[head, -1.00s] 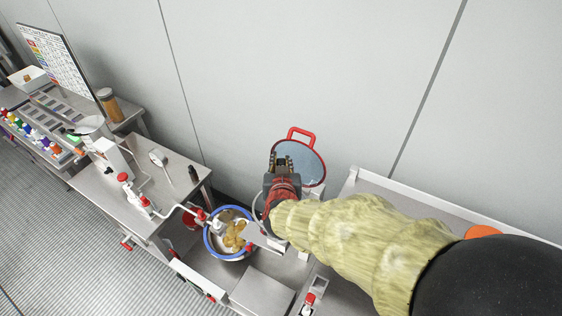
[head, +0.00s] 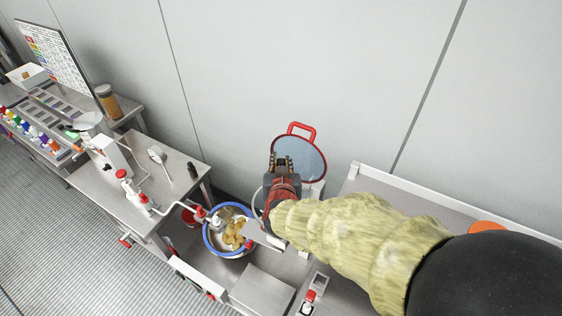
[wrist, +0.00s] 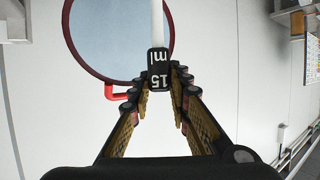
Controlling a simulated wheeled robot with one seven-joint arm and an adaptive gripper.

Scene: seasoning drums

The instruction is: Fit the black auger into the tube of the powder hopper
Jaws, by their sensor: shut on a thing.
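My gripper (head: 281,160) is raised near the wall, in front of a round disc. In the wrist view my gripper (wrist: 158,80) is shut on a black piece marked "15 ml" (wrist: 159,70), with a pale rod running up from it. I cannot tell whether this piece is the auger; its far end is out of view. On the left bench stands a white machine with a grey round top (head: 92,124), which may be the powder hopper; its tube is not clear. A small dark upright thing (head: 192,170) stands near that bench's right edge.
The blue-grey disc with red rim and handle (head: 307,152) is behind my gripper. A blue-rimmed drum (head: 207,240) with yellow pieces stands below.

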